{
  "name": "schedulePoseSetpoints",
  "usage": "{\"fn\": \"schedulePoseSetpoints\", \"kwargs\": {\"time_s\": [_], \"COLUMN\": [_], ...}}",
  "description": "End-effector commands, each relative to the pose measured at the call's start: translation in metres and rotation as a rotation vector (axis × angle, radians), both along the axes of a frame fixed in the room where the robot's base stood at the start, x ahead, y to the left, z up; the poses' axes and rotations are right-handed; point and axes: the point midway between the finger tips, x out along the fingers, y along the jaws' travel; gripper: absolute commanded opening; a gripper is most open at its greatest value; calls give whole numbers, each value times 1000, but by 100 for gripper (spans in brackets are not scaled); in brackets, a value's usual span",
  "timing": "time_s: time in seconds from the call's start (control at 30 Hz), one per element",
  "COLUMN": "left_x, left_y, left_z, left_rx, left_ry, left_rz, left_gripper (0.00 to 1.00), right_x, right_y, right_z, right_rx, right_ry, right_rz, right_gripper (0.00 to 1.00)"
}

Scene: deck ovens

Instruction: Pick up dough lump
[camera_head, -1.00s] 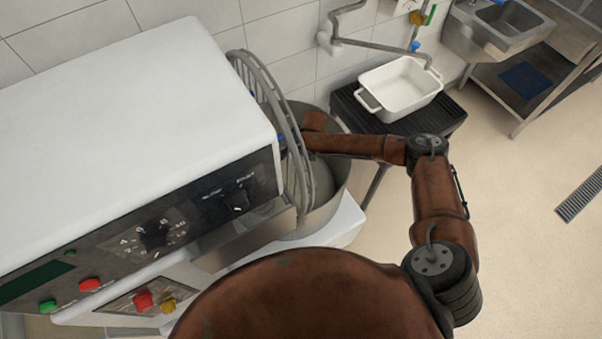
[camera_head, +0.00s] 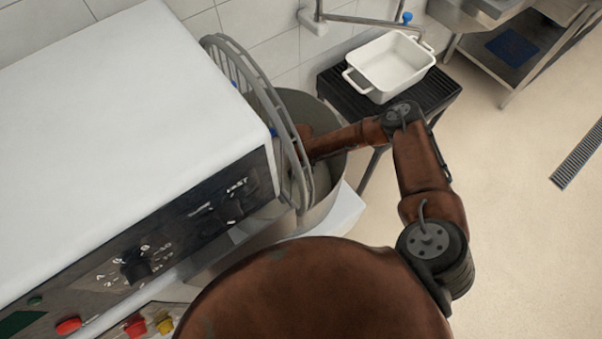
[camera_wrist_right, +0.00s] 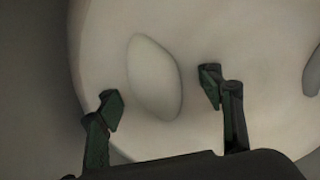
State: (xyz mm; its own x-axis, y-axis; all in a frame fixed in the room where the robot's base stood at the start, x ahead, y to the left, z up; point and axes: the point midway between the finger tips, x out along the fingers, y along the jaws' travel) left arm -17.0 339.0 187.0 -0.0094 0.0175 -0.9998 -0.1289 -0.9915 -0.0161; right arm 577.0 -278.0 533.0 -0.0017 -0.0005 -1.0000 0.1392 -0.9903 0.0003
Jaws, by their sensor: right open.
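In the right wrist view a pale, oval dough lump (camera_wrist_right: 154,77) lies on a larger pale mass of dough (camera_wrist_right: 240,40) in the mixer bowl. My right gripper (camera_wrist_right: 160,92) is open, its two dark fingertips on either side of the lump, apart from it in the picture. I cannot tell how far above the lump it is. In the head view my right arm reaches into the mixer bowl (camera_head: 330,190); its gripper and the dough lump are hidden there by the arm and wire guard. My left gripper is not in view.
The mixer's wire guard (camera_head: 262,105) stands upright along the bowl's left side. The white mixer housing (camera_head: 120,110) fills the left. A white baking dish (camera_head: 392,68) sits on a dark stand (camera_head: 440,92) behind the arm.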

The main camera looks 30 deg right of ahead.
Motion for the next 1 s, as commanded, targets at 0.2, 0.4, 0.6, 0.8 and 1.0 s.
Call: {"fn": "schedulePoseSetpoints", "kwargs": {"time_s": [0.2, 0.4, 0.6, 0.8, 1.0], "left_x": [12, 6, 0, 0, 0], "left_y": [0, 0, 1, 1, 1], "left_z": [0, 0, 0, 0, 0], "left_rx": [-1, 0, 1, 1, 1], "left_ry": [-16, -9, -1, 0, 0], "left_rz": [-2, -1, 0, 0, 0], "left_gripper": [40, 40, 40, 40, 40], "right_x": [0, 0, 0, 0, 0], "right_y": [-1, -1, -1, 0, 0], "right_z": [-1, -2, -2, -2, -2], "right_rx": [1, 1, 1, 1, 1], "right_ry": [-1, -1, -1, -1, -1], "right_rz": [-1, -1, -1, -1, -1], "right_gripper": [61, 51, 37, 23, 9]}}
